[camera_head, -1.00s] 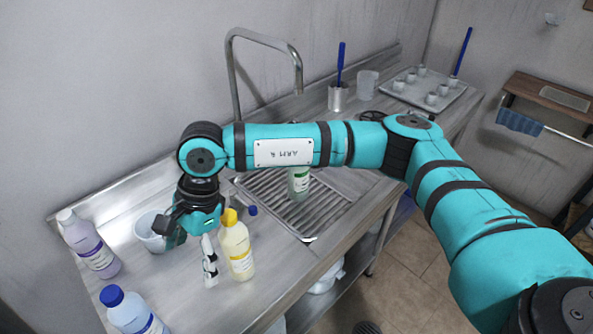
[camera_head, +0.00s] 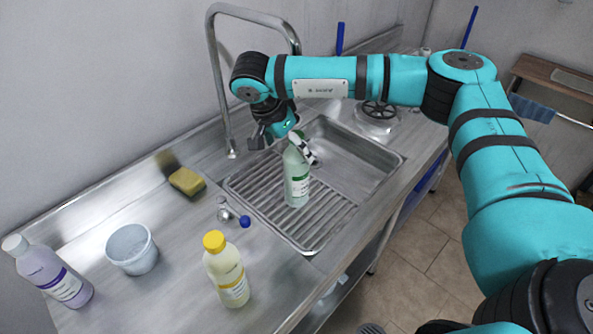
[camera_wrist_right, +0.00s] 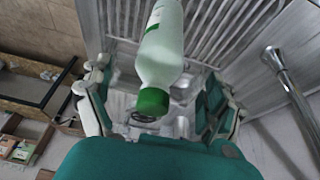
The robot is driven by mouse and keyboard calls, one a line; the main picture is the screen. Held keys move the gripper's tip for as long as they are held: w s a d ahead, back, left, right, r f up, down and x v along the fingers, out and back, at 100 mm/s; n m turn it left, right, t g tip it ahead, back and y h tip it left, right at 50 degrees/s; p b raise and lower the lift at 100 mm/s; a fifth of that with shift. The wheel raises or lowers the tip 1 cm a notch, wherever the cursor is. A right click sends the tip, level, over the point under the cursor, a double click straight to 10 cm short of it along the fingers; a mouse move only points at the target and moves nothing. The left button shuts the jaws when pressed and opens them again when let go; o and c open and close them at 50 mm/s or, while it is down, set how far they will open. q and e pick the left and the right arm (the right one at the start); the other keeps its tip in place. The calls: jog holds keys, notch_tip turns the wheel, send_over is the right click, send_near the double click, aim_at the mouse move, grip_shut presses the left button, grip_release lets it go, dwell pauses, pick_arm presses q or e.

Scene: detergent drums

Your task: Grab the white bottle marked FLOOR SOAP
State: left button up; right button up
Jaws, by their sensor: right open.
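A pale whitish-green bottle (camera_head: 297,185) with a green label stands upright on the ribbed drainboard of the sink. Its lettering is too small to read. In the right wrist view this bottle (camera_wrist_right: 161,48) shows its green cap between my fingers. My right gripper (camera_head: 284,143) is open at the bottle's top, with one finger on each side; I cannot tell if they touch it. The fingers also show in the right wrist view (camera_wrist_right: 160,112). My left gripper is not in view.
A tall faucet (camera_head: 217,80) rises behind the sink basin (camera_head: 350,160).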

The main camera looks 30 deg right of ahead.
jog(key=shift+w+d, duration=0.3)
jog(key=shift+d, duration=0.65)
jog(key=shift+d+f+p, duration=0.15)
jog(key=shift+f+p, duration=0.2)
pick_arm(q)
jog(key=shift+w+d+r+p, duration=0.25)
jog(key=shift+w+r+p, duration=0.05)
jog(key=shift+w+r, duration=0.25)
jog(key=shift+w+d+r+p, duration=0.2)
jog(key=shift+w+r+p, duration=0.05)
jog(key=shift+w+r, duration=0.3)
pick_arm(e)
jog(key=x, duration=0.4)
jog(key=shift+c, duration=0.5)
jog(key=shift+w, duration=0.1)
jog(key=c, duration=0.9)
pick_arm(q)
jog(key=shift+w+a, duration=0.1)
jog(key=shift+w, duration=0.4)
pick_arm(e)
jog(key=c, duration=0.8)
jog(key=shift+c, duration=0.2)
